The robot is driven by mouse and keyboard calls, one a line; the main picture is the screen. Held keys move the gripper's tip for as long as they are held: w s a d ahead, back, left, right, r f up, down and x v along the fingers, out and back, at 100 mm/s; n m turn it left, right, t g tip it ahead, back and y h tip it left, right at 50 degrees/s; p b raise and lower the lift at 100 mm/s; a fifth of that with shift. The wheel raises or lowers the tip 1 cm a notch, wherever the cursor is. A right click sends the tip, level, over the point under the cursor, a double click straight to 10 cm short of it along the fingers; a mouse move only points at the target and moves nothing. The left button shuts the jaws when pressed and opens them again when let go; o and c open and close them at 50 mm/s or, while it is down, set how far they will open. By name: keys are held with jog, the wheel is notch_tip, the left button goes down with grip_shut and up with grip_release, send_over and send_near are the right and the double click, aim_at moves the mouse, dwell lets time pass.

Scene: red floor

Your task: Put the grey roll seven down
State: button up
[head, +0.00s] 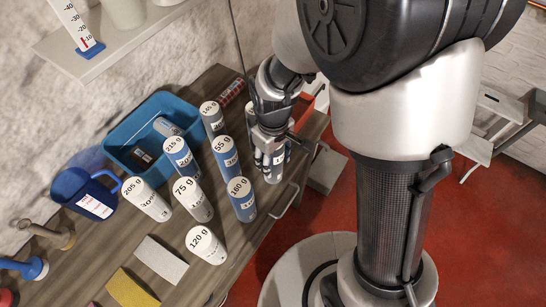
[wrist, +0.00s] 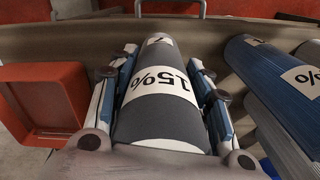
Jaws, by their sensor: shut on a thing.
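My gripper (head: 271,158) is shut on a dark grey roll (wrist: 162,125) with a white band reading 15%. In the wrist view the roll lies between both finger pads, and a small dark mark, perhaps a 7, shows on its far white patch. In the head view the fingers hide most of the roll, near the front edge of the wooden table (head: 232,262). I cannot tell whether the roll touches the table top.
Labelled rolls stand upright left of my gripper, including blue ones marked 55 g (head: 225,152) and 160 g (head: 241,200) and a white one marked 120 g (head: 206,245). Behind are a blue bin (head: 118,128) and a blue jug (head: 75,190). A red box (wrist: 42,100) is left in the wrist view.

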jog(key=shift+f, duration=0.25)
jog(key=shift+f, duration=0.25)
jog(key=o, duration=1.1)
jog(key=shift+r, duration=0.1)
